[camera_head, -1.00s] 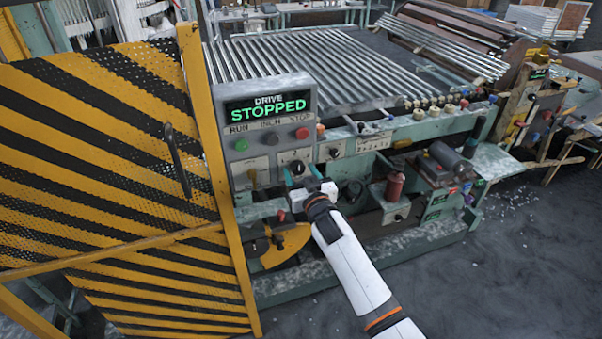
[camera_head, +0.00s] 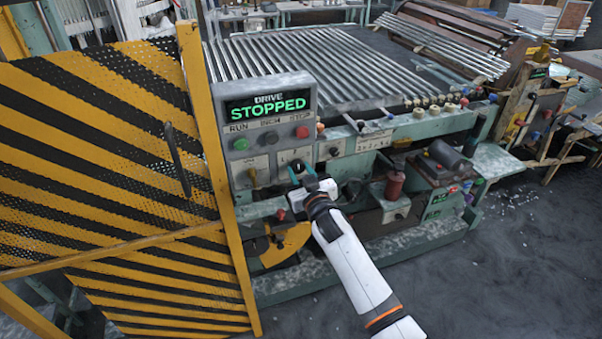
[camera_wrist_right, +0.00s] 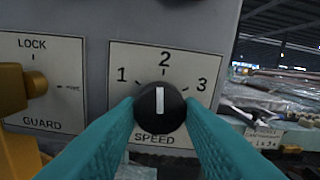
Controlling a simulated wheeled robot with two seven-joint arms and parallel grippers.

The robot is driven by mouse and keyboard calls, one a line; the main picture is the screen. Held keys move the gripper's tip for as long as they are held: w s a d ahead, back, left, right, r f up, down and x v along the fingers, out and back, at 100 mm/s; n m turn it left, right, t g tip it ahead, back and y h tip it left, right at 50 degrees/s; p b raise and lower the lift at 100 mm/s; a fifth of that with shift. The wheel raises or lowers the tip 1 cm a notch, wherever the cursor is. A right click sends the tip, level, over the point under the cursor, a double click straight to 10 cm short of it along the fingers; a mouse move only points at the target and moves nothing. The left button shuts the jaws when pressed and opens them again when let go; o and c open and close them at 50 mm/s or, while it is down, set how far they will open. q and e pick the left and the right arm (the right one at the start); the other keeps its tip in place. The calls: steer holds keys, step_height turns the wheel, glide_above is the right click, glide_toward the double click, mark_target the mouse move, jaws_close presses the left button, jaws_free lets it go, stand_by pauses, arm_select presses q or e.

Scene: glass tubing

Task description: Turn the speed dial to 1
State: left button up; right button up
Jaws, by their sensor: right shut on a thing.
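The speed dial (camera_wrist_right: 160,107) is a round black knob with a white line on a white plate (camera_wrist_right: 203,60) marked 1, 2, 3 and SPEED. The line is upright, pointing at 2. My right gripper (camera_wrist_right: 160,112) has a teal finger on each side of the knob and is shut on it. In the head view my right gripper (camera_head: 302,172) is at the front panel and hides the knob. My left gripper is not in view.
Left of the dial is a guard switch with a yellow handle (camera_wrist_right: 15,90). Above are a green button (camera_head: 241,145), a red button (camera_head: 302,132) and a display (camera_head: 266,106) reading DRIVE STOPPED. A striped yellow-black guard gate (camera_head: 110,150) stands at left.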

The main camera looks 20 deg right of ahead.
steer(key=n, duration=0.5)
steer(key=shift+d, duration=0.1)
steer(key=n, duration=0.5)
steer(key=shift+n, duration=0.4)
steer(key=o, duration=1)
steer(key=shift+c, duration=0.2)
steer(key=shift+s, duration=0.15)
steer(key=s+b, duration=0.2)
steer(key=s, duration=0.9)
steer(key=shift+s+d+b, duration=0.2)
steer(key=shift+s+b, duration=0.15)
steer(key=shift+s, duration=0.05)
